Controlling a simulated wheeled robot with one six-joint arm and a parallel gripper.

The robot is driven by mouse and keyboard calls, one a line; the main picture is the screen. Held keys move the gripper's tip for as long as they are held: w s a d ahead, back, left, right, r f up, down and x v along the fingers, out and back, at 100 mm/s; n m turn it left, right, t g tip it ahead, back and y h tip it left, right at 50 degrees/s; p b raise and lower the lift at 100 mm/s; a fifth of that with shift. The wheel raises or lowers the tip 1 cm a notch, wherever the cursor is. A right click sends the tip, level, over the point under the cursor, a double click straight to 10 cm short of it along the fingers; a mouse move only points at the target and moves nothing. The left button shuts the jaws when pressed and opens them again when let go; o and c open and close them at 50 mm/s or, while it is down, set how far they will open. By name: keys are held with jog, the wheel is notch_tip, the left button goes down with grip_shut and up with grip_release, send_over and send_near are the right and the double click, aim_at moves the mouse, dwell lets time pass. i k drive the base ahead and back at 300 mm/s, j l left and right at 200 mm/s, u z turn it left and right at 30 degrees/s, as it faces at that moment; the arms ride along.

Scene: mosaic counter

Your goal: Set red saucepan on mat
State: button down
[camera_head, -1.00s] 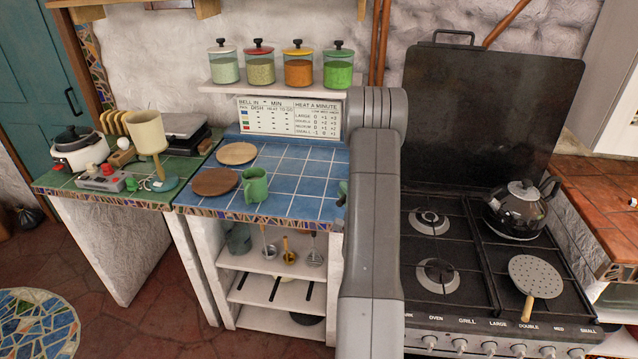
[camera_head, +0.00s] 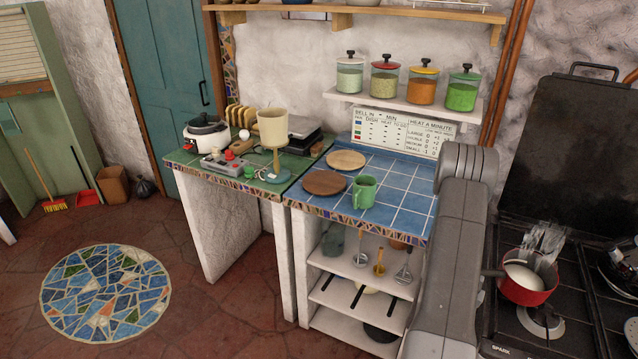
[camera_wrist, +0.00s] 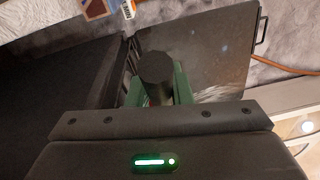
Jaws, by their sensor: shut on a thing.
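The red saucepan (camera_head: 527,295) is over the hob at the right of the head view, upright, with something pale inside. Its dark handle points left toward my arm. In the wrist view, my gripper (camera_wrist: 158,92) is shut, its green fingers on either side of a dark round bar that looks like this handle. My arm hides the gripper in the head view. Two round mats lie on the blue-tiled counter: a light wooden one (camera_head: 346,160) and a dark brown one (camera_head: 325,183). Both are bare and apart from the saucepan.
A green mug (camera_head: 364,192) stands close to the brown mat. A cream cup-shaped thing on a stand (camera_head: 273,130) is to the left. Jars (camera_head: 421,87) line a shelf above. The blue counter (camera_head: 408,197) has bare tiles right of the mug. A dark hob lid (camera_head: 577,150) stands upright.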

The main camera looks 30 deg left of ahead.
aim_at(316, 193)
jog(key=k+j, duration=0.1)
jog(key=j, duration=0.45)
jog(key=k+j+u, duration=0.1)
jog(key=j, duration=0.4)
jog(key=k+j, duration=0.1)
jog(key=j, duration=0.45)
